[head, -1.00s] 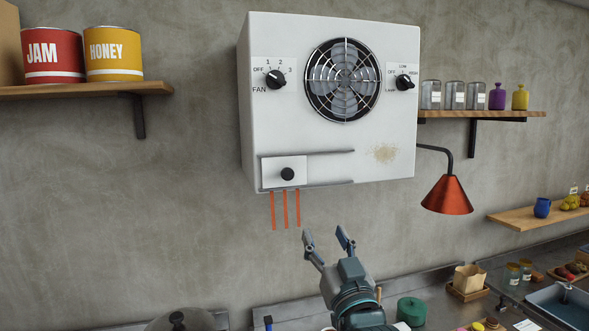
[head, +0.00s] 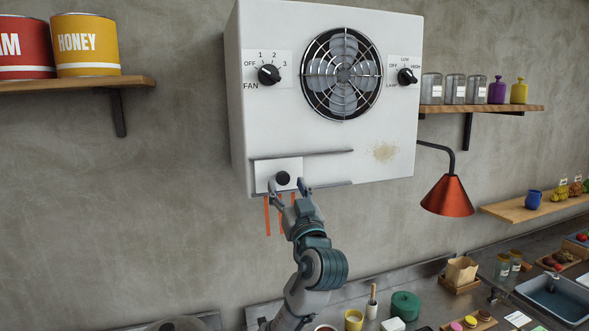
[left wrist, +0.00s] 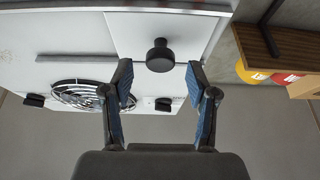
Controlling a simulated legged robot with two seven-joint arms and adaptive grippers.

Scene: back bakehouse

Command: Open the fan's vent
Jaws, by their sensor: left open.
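The fan (head: 340,75) is a white wall box with a round grille. Its vent slide is a white plate (head: 262,172) with a round black knob (head: 283,178), at the left end of two grey rails low on the front. In the left wrist view the plate (left wrist: 185,30) and knob (left wrist: 159,56) show close up. My left gripper (head: 287,188) is open just below the knob in the head view. In the left wrist view its fingertips (left wrist: 160,68) are on either side of the knob, apart from it. My right gripper is not in view.
Orange strips (head: 267,215) hang under the box, partly behind my gripper. The fan dial (head: 269,75) and lamp dial (head: 406,76) flank the grille. A red lamp (head: 447,196) hangs at right. A shelf (head: 90,84) with tins is at left. The rails right of the plate are clear.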

